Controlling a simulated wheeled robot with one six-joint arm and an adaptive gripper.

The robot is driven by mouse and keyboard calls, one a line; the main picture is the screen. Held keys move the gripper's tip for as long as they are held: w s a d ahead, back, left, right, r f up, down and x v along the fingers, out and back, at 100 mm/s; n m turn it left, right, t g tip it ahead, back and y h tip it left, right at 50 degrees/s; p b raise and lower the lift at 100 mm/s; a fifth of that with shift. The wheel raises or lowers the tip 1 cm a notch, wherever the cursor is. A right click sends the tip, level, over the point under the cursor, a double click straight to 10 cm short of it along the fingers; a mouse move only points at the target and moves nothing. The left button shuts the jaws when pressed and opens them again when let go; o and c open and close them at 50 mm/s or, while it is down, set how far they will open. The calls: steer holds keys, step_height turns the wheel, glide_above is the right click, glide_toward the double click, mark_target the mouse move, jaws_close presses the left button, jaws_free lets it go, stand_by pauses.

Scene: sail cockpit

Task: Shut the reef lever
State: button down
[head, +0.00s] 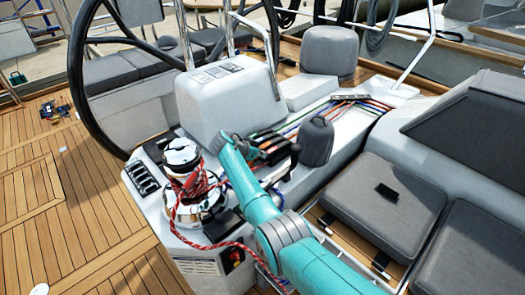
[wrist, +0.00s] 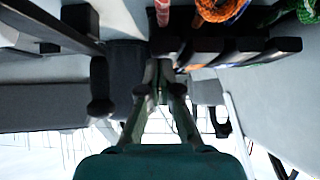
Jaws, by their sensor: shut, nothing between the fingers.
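A bank of black clutch levers (head: 270,146) sits on the white console in the head view, with coloured lines running behind it. One lever (head: 287,165) at its near right end stands up, with a rounded knob. The wrist view, which looks upside down, shows several flat black levers (wrist: 236,52) side by side and one lever (wrist: 100,88) sticking out with a knob at its end. I cannot read which is the reef lever. My gripper (wrist: 160,76) is shut and empty, between the knobbed lever and the flat ones. In the head view it is mostly hidden beside the bank.
A chrome winch (head: 183,157) wrapped in red rope stands left of my arm. A dark-covered winch (head: 317,142) is right of the levers. The steering wheel (head: 75,75) and white pedestal (head: 225,100) rise behind. Grey cushions (head: 385,200) lie to the right; the teak deck at left is mostly open.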

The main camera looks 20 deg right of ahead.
steer(key=shift+s+a+f, duration=0.1)
steer(key=shift+s+f, duration=0.1)
steer(key=shift+f, duration=0.25)
steer(key=shift+s+a+f, duration=0.1)
steer(key=shift+s+f, duration=0.05)
steer(key=shift+f, duration=0.3)
steer(key=shift+a, duration=0.1)
steer(key=r+v, duration=0.1)
steer(key=v, duration=1.1)
steer(key=shift+w+d+r, duration=0.2)
steer(key=shift+w+d, duration=0.05)
steer(key=shift+w, duration=0.05)
steer(key=shift+d, duration=0.1)
